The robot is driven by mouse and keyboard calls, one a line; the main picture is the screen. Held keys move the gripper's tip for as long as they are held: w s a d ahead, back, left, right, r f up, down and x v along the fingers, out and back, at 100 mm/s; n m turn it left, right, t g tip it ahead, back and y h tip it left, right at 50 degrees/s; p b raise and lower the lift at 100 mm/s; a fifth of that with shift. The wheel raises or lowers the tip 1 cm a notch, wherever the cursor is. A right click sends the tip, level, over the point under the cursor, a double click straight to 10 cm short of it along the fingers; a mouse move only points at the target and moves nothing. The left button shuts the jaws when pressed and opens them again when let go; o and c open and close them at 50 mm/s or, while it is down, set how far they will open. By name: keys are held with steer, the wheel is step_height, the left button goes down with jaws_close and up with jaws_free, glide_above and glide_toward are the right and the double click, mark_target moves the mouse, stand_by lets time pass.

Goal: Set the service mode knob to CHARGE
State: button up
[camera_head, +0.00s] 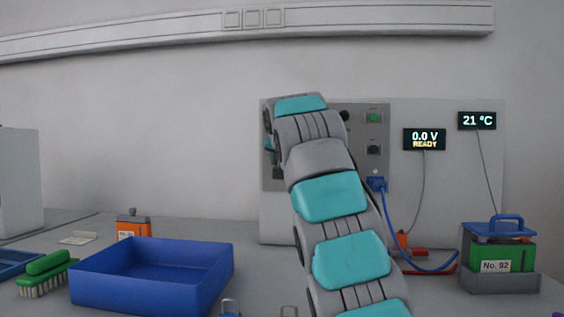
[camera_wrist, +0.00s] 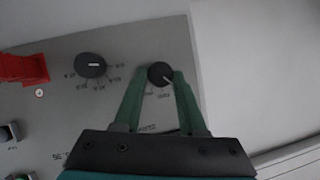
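A round black knob (camera_wrist: 160,74) on the grey panel shows in the wrist view, with a pale pointer line slanting to its lower right. Small labels below it are too blurred to read. My gripper (camera_wrist: 162,76) has one green finger on each side of this knob, and both fingertips appear to touch its sides. A second black knob (camera_wrist: 91,66) sits to the left, its pale line nearly level and labels around its lower side. I cannot read which knob is service mode.
A red part (camera_wrist: 22,68) stands out at the panel's left in the wrist view. In the head view, a display (camera_head: 424,139) reads 0.0 V READY. A blue cable (camera_head: 408,252) hangs near a green battery (camera_head: 507,254). A blue bin (camera_head: 124,292) stands left of my arm.

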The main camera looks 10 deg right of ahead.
steer(key=o, duration=0.4)
steer(key=shift+o, duration=0.2)
steer(key=d+b+v, duration=0.1)
steer(key=v, duration=0.6)
steer(key=shift+s+a, duration=0.35)
steer(key=shift+a, duration=0.15)
steer(key=shift+r, duration=0.1)
